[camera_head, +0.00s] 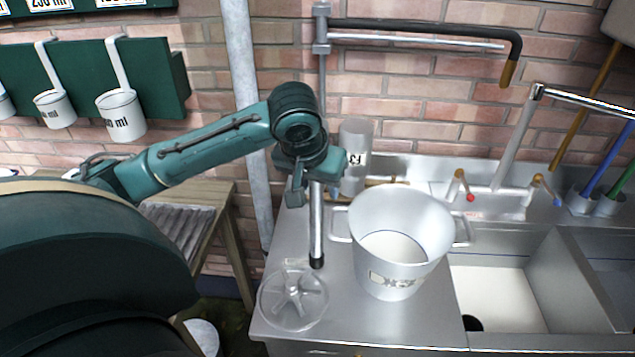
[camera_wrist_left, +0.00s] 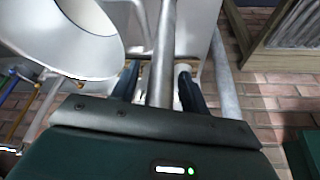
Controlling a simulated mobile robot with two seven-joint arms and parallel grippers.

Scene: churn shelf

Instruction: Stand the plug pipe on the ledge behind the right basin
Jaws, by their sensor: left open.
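The plug pipe (camera_head: 317,222) is a slim grey metal tube with a black lower end. It looks upright at the left drainboard, behind the clear dish; whether its end touches the steel is hard to tell. My left gripper (camera_head: 306,190) is at its upper part. In the left wrist view the pipe (camera_wrist_left: 164,55) runs between the two spread fingers (camera_wrist_left: 158,85), with a gap beside it. The right basin (camera_head: 605,262) is partly cut off at the right edge. The ledge (camera_head: 545,208) runs behind the basins. My right gripper is not in view.
A large metal bucket (camera_head: 400,235) stands close right of the pipe, and a clear dish (camera_head: 293,300) in front. A clear cylinder (camera_head: 355,150) stands behind. Taps (camera_head: 510,145) rise at the ledge; brush holders (camera_head: 585,200) occupy its right part.

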